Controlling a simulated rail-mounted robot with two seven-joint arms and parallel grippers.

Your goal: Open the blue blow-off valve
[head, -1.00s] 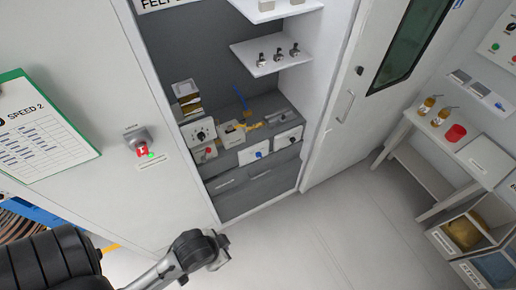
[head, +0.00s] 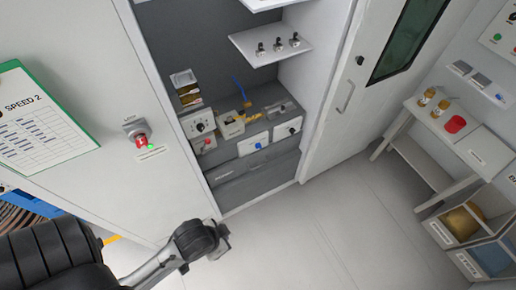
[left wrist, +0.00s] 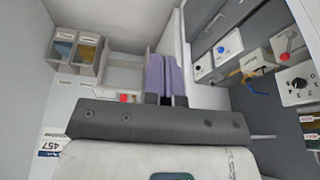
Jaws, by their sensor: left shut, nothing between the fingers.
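A thin blue lever (head: 238,86) stands up beside a yellow pipe piece (head: 252,116) in the grey cabinet recess. A white box with a blue knob (head: 257,146) sits on the ledge in front. I cannot read which label names the blow-off valve. In the left wrist view the blue lever (left wrist: 250,88) and the blue knob (left wrist: 222,50) show at the right. My left gripper (left wrist: 167,78) is shut and empty, apart from both. In the head view my left arm reaches in from the lower left, below the recess. My right gripper is not in view.
A white box with a black dial (head: 200,124), a box with a red knob (head: 207,142) and another box (head: 288,129) stand beside the blue knob. A shelf with small levers (head: 272,48) hangs above. A red switch (head: 140,140) is on the left panel. The floor is clear.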

